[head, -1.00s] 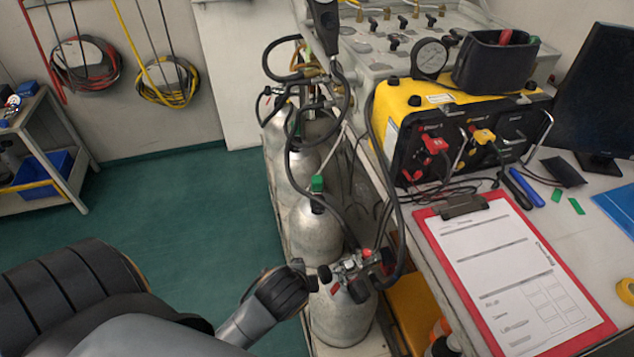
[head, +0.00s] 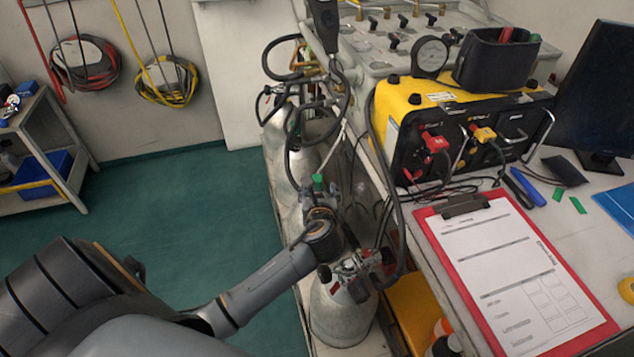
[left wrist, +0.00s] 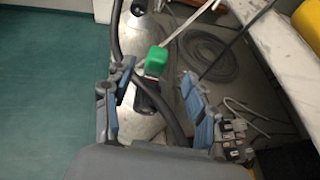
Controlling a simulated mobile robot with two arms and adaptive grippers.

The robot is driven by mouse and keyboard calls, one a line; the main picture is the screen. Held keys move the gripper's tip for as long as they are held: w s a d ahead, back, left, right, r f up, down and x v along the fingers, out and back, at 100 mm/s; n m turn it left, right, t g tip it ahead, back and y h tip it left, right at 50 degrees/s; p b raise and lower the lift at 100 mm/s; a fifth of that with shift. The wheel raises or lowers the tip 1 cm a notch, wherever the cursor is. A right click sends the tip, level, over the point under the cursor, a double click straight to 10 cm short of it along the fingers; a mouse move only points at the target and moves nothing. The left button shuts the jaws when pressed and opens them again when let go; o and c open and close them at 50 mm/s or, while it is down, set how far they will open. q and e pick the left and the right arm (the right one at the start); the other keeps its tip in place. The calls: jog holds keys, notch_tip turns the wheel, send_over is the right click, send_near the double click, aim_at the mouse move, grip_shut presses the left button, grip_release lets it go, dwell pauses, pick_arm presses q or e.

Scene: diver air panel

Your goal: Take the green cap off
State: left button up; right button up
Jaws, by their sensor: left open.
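The green cap (head: 318,181) sits on top of a silver cylinder in the row beside the bench. In the left wrist view the green cap (left wrist: 157,60) stands on a dark valve (left wrist: 150,98), between and a little beyond my open fingers. My left gripper (left wrist: 155,95) is open and empty, one blue-grey finger on each side of the valve. In the head view my left gripper (head: 320,208) is at the cap's cylinder, just below the cap, and its wrist hides most of that cylinder. Contact cannot be told. My right gripper is not in view.
A nearer silver cylinder (head: 340,310) with a valve and regulator (head: 355,270) stands close to my left wrist. Black hoses (head: 398,230) hang between the cylinders and the bench. A yellow-black unit (head: 455,125) and red clipboard (head: 515,280) are on the bench.

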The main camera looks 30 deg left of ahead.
aim_at(317, 180)
pick_arm(q)
jog(key=b+x, duration=0.1)
jog(key=x, duration=0.7)
jog(key=shift+f, duration=0.2)
jog(key=c, duration=0.9)
